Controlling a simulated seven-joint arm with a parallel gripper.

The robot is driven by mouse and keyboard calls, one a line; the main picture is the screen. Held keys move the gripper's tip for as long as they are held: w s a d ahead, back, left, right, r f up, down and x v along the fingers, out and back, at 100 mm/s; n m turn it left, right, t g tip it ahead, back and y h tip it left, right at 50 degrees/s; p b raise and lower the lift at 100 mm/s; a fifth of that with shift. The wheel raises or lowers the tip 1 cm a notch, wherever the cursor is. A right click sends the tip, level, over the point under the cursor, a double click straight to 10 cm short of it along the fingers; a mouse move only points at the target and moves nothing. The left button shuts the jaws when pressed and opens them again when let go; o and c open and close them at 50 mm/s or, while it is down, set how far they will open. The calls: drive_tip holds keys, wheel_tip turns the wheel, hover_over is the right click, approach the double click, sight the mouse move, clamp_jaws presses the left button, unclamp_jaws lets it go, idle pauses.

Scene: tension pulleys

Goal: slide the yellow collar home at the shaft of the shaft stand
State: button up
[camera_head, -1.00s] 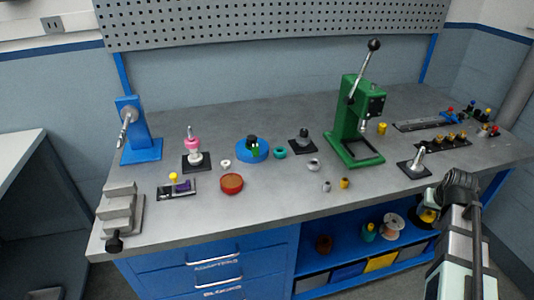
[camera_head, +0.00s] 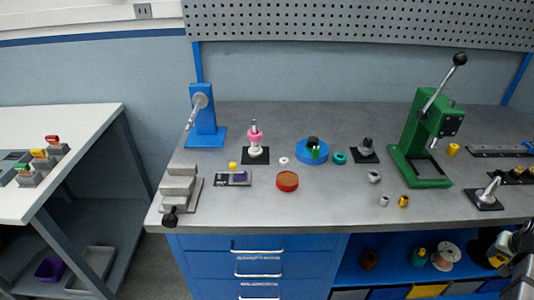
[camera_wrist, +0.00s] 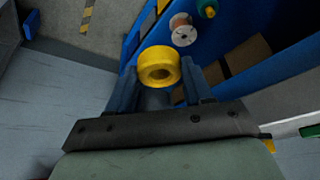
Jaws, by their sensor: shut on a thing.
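The yellow collar (camera_wrist: 146,63) is a thick ring with a round hole, held between the fingers of my gripper (camera_wrist: 160,68) in the wrist view. In the head view my arm shows at the lower right edge, in front of the bench, and the collar is hard to make out there. A black base with an upright metal shaft (camera_head: 254,125) carries pink and white rings at the back left of the bench. Another black base with a slanting metal shaft (camera_head: 490,188) stands at the right. I cannot tell which is the shaft stand. My gripper is away from both.
A green press (camera_head: 420,140) stands tall at the right. A blue round tray (camera_head: 312,157), a red round dish (camera_head: 287,181), a stepped grey block (camera_head: 180,185) and small loose rings lie on the bench. The front middle is clear. Shelves with spools are below.

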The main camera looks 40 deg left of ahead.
drive_tip(key=a+r+n, duration=0.1)
drive_tip(key=a+r, duration=0.3)
drive_tip(key=a, duration=0.4)
drive_tip(key=w+a+r+n+y, duration=0.1)
drive_tip(key=a+r, duration=0.3)
drive_tip(key=a, duration=0.4)
drive_tip(key=w+a+r+n, duration=0.1)
drive_tip(key=a+r+n, duration=0.1)
drive_tip(key=a+r, duration=0.3)
drive_tip(key=shift+a+r+n+y, duration=0.1)
drive_tip(key=shift+a+n+y, duration=0.25)
drive_tip(key=shift+a, duration=1.4)
drive_tip(key=s+a+r+n+y, duration=0.1)
drive_tip(key=a+r, duration=0.1)
drive_tip(key=a, duration=0.6)
drive_tip(key=s+a+r+n, duration=0.1)
drive_tip(key=a+r+n, duration=0.15)
drive_tip(key=a, duration=0.55)
wheel_tip(320, 180, up, 14)
drive_tip(key=n+g+y, duration=0.1)
drive_tip(key=n+g, duration=0.2)
drive_tip(key=n, duration=0.2)
hover_over(255, 120)
drive_tip(key=shift+s+d+f, duration=0.1)
drive_tip(key=shift+d+f, duration=0.05)
drive_tip(key=shift+f, duration=3.35)
drive_tip(key=shift+f+y, duration=0.25)
drive_tip(key=shift+f, duration=0.3)
drive_tip(key=shift+f, duration=1.05)
